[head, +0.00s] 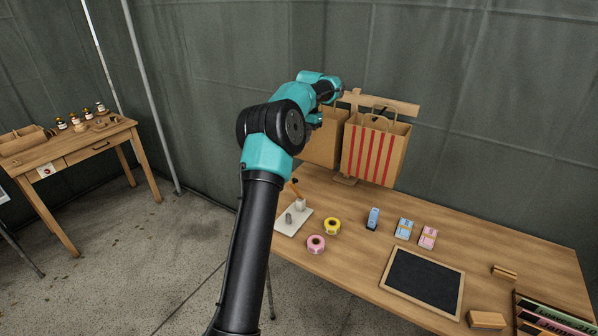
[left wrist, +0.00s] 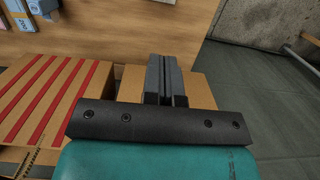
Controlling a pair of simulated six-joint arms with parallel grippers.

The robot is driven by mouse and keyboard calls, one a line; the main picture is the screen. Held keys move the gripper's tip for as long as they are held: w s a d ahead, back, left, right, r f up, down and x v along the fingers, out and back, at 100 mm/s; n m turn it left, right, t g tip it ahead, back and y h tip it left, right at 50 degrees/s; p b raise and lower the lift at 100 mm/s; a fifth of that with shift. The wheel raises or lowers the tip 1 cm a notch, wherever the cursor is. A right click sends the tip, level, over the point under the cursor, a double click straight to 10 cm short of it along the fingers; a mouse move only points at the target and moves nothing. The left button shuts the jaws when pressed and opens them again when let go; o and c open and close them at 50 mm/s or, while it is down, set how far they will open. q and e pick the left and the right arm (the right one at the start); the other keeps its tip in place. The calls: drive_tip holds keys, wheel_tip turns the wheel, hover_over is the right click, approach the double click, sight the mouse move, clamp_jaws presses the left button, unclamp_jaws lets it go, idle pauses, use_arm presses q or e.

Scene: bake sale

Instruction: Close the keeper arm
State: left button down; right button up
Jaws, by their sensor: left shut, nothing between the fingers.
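A wooden stand shows a light wooden crossbar (head: 397,104) behind and above two paper bags. I cannot tell which part of the stand is the keeper arm. The red-striped bag (head: 374,152) hangs on the right, with its handles up. The plain brown bag (head: 324,146) is on the left, partly hidden by my left arm. My left gripper shows in the left wrist view (left wrist: 166,78), shut and empty, its fingers over the plain bag and beside the striped bag. In the head view its fingertips are hard to make out near the bag tops. My right gripper is not in view.
On the table (head: 470,255) are pink tape (head: 316,244), yellow tape (head: 332,226), a framed blackboard (head: 424,281), several small boxed items and a white slab (head: 293,219). A side table (head: 90,147) with jars stands at left. The area right of the bags is clear.

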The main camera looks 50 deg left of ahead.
use_arm(q)
drive_tip(key=shift+s+d+f, duration=0.15)
drive_tip(key=shift+s+f, duration=0.6)
drive_tip(key=shift+f, duration=1.25)
drive_tip(key=shift+s+d+f, duration=0.2)
drive_tip(key=shift+s+f, duration=0.5)
drive_tip(key=shift+f, duration=1.25)
drive_tip(key=shift+s+d+f, duration=0.15)
drive_tip(key=shift+s+f, duration=0.6)
drive_tip(key=shift+f, duration=1.25)
drive_tip(key=shift+d, duration=0.1)
